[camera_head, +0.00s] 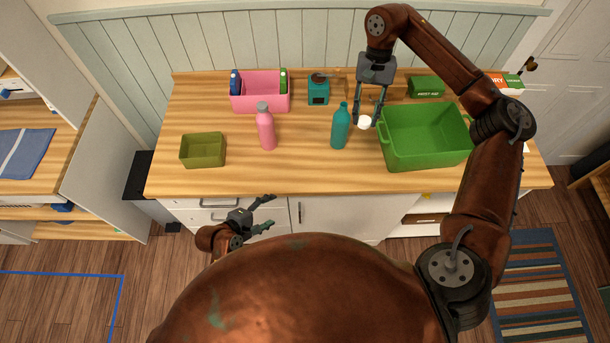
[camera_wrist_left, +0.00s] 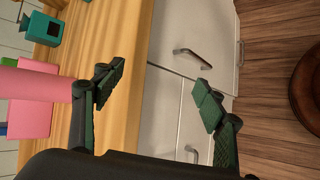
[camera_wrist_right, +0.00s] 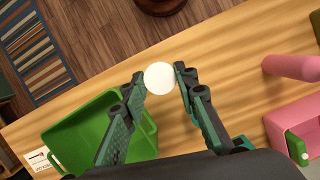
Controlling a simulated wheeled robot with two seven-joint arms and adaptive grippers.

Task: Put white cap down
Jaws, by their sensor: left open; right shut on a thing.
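The white cap (camera_head: 364,122) is between the fingertips of my right gripper (camera_head: 368,119), beside the left end of the green crate. The right wrist view shows the round white cap (camera_wrist_right: 160,77) at the tips of my right gripper (camera_wrist_right: 158,78), which is shut on it. I cannot tell whether the cap touches the table (camera_head: 300,172). My left gripper (camera_head: 268,214) is open and empty in front of the table's front edge. The left wrist view shows its fingers (camera_wrist_left: 160,88) apart with nothing between them.
A green crate (camera_head: 388,157) stands right of the right gripper, a teal bottle (camera_head: 340,130) just left. A pink bottle (camera_head: 266,130), olive box (camera_head: 203,151), pink bin (camera_head: 259,104) and teal grinder (camera_head: 318,93) stand further left. The front strip of the table is clear.

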